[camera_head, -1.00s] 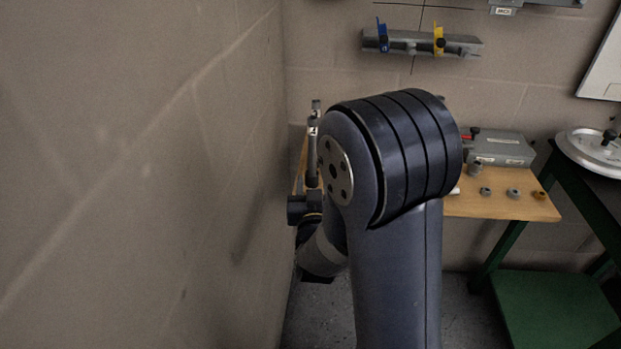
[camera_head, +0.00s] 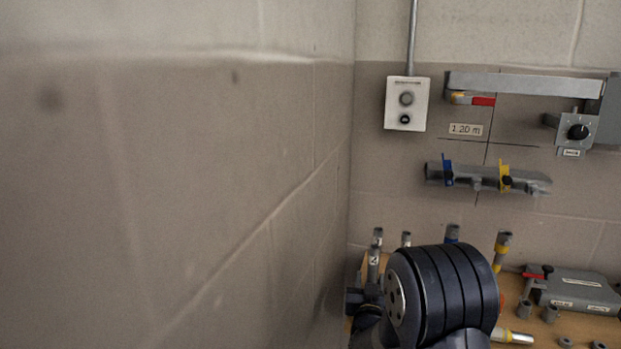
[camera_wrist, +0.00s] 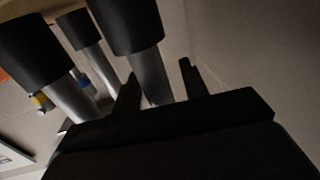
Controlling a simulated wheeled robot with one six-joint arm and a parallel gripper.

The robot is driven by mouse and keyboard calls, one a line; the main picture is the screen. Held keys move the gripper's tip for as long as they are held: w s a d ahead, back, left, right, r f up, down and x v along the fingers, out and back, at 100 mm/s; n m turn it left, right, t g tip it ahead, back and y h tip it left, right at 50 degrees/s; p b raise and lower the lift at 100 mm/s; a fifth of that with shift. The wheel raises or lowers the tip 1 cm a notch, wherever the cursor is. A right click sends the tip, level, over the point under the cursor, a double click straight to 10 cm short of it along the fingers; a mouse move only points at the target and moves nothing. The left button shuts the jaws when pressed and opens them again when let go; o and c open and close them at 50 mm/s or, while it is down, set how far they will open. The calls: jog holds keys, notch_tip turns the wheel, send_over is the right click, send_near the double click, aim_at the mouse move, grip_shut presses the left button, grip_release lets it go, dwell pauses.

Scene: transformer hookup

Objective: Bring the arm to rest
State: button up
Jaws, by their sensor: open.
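My gripper (camera_wrist: 158,84) shows in the wrist view with its two dark fingers apart. A grey rod with a wide black top (camera_wrist: 128,25) shows between and beyond the fingers; I cannot tell how near it is, and nothing is visibly clamped. In the head view my arm's dark ribbed joint (camera_head: 450,290) stands at the bottom centre, in front of the wooden bench (camera_head: 572,328). My gripper cannot be made out in that view.
A block wall (camera_head: 180,200) runs close along the left of my arm. Upright connectors, one with a yellow band (camera_head: 502,250), stand on the bench beside a grey box (camera_head: 580,290). A rail with blue and yellow clips (camera_head: 485,178) and a white switch box (camera_head: 407,104) are on the back wall.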

jog(key=shift+s+r+p, duration=0.1)
jog(key=shift+r+p, duration=0.4)
jog(key=shift+r, duration=0.6)
